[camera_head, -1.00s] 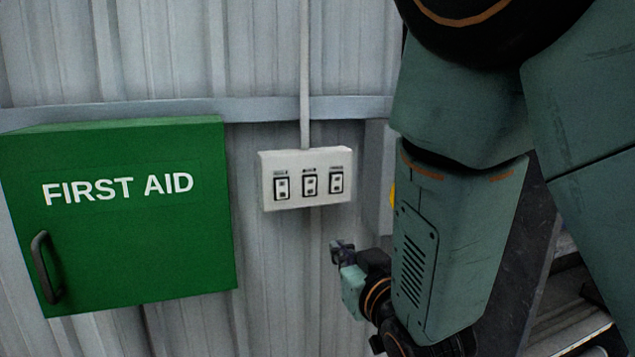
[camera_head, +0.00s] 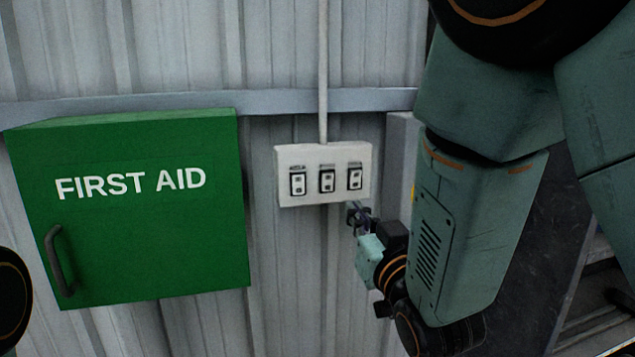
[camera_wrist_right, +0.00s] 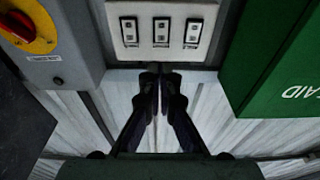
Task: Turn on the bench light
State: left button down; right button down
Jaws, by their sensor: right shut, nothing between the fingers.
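A white switch panel (camera_head: 322,174) with three rocker switches in a row is fixed to the corrugated wall. Its labels are too small to read. The left switch (camera_head: 297,183), the middle switch (camera_head: 326,181) and the right switch (camera_head: 354,179) all show. The panel also shows at the top of the right wrist view (camera_wrist_right: 160,50), upside down. My right gripper (camera_head: 355,208) is shut and empty, with its tips just below the panel's lower right edge. In the right wrist view its fingertips (camera_wrist_right: 160,75) are together below the middle switch. My left gripper is out of view.
A green first aid box (camera_head: 130,210) hangs left of the panel. A grey box with a red and yellow rotary switch (camera_wrist_right: 30,25) stands beside the panel in the right wrist view. A conduit (camera_head: 322,70) runs up from the panel.

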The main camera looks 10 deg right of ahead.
aim_at(329, 175)
jog(key=w, duration=0.3)
jog(key=w+r+p, duration=0.1)
jog(key=w, duration=0.3)
jog(key=w+p, duration=0.1)
jog(key=w, duration=0.2)
jog(key=shift+w+a+r, duration=0.25)
jog(key=shift+w, duration=0.1)
jog(key=shift+w+a, duration=0.2)
jog(key=shift+w, duration=0.2)
jog(key=shift+s+r, duration=0.1)
jog(key=shift+d, duration=0.2)
jog(key=shift+w, duration=0.25)
jog(key=shift+a+r, duration=0.15)
